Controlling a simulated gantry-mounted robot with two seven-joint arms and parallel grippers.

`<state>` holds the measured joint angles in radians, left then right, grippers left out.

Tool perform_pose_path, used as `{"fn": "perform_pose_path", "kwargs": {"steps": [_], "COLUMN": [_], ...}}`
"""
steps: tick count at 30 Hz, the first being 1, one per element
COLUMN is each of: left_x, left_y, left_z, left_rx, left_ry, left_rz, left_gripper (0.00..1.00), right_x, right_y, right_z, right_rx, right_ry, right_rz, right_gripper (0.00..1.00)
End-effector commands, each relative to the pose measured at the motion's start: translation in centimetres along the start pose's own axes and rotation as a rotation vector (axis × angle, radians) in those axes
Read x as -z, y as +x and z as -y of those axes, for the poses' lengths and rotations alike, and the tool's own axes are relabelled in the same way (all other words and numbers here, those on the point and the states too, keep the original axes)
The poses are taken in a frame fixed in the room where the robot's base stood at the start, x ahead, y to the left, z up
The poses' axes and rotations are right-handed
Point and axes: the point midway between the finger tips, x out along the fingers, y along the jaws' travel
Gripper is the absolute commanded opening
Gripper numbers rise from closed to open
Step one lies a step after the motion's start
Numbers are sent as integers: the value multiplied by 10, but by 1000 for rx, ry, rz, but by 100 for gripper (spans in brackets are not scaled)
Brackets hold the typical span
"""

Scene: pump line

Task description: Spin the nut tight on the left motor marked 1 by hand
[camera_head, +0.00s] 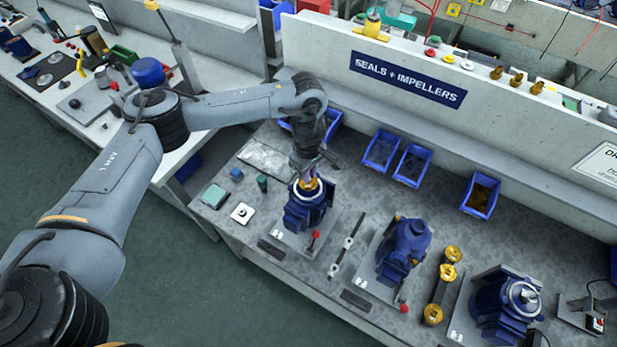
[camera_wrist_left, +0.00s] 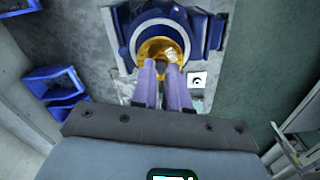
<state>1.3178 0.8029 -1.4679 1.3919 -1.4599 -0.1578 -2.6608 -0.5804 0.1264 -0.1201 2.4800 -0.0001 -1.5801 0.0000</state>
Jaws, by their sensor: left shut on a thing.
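The left motor (camera_head: 303,208) is blue and stands on a pale base plate on the grey bench, leftmost of the motors in the head view. A brass-coloured nut (camera_head: 311,185) sits at its top. My left gripper (camera_head: 308,176) reaches down from above and is shut on the nut. In the left wrist view, the two fingers (camera_wrist_left: 161,66) meet the brass face of the nut (camera_wrist_left: 158,47), inside the blue motor body (camera_wrist_left: 203,30). The fingers hide part of the nut. The motor's mark is too small to read. My right gripper is not in view.
A second blue motor (camera_head: 403,247) and a third (camera_head: 507,304) stand to the right. Brass parts (camera_head: 444,282) lie between them. A red-topped lever (camera_head: 315,236) stands close by the left motor. Blue bins (camera_head: 382,149) line the back wall. A white square pad (camera_head: 242,213) lies left.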

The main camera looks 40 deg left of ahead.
Motion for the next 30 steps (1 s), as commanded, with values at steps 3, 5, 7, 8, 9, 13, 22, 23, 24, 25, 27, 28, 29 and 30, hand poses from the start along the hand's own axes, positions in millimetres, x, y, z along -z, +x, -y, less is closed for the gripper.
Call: {"fn": "perform_pose_path", "kwargs": {"steps": [3, 5, 7, 8, 9, 13, 22, 23, 24, 25, 27, 28, 29, 30], "left_x": [0, 0, 0, 0, 0, 0, 0, 0, 0, 0, 0, 0, -1, -1], "left_y": [0, 0, 1, 1, 2, 2, 2, 2, 2, 2, 2, 2, 2, 2], "left_z": [0, 0, 0, -1, 0, -1, -1, -1, -1, -1, -1, 0, -1, -2], "left_rx": [0, -1, -2, -2, -2, -3, -3, -3, -3, -3, -3, -2, -3, -4], "left_ry": [5, 27, 81, 114, 168, 320, 372, 378, 385, 390, 402, 408, 411, 415], "left_rz": [1, 1, 1, 1, 1, 0, 0, 0, 1, 1, -1, -1, 0, 0], "left_gripper": [0, 0, 0, 0, 0, 0, 0, 0, 0, 0, 0, 0, 0, 0], "right_x": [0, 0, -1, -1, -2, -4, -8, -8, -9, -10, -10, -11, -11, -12], "right_y": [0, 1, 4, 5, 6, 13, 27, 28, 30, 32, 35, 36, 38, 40], "right_z": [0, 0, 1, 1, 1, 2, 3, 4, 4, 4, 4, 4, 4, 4], "right_rx": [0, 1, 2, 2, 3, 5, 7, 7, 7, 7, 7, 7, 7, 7], "right_ry": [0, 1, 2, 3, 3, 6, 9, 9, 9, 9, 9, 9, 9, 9], "right_rz": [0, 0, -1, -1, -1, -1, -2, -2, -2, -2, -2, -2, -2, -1], "right_gripper": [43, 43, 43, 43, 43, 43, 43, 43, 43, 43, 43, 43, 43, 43]}}
